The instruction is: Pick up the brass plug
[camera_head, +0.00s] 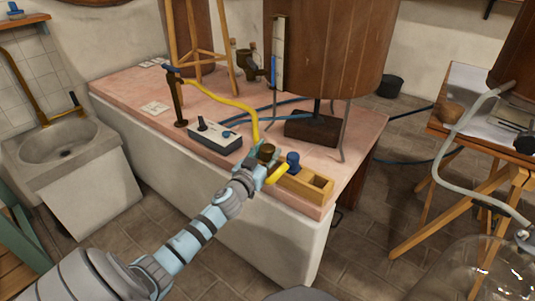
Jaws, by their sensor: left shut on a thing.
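My left gripper (262,163) is at the front edge of the pink-topped bench, just left of a small wooden block or box. It is shut on the brass plug (267,151), a small dark brass-coloured piece showing at the fingertips. The gripper hides part of the plug, and I cannot tell whether the plug is clear of the wooden box. My right gripper is not in view.
The wooden box (308,185) has a square opening, with a blue knobbed piece (293,161) behind it. A yellow hose (235,103) runs down to the gripper area. A control box (215,138) stands left on the bench (150,120); a large wooden vat (330,50) stands behind.

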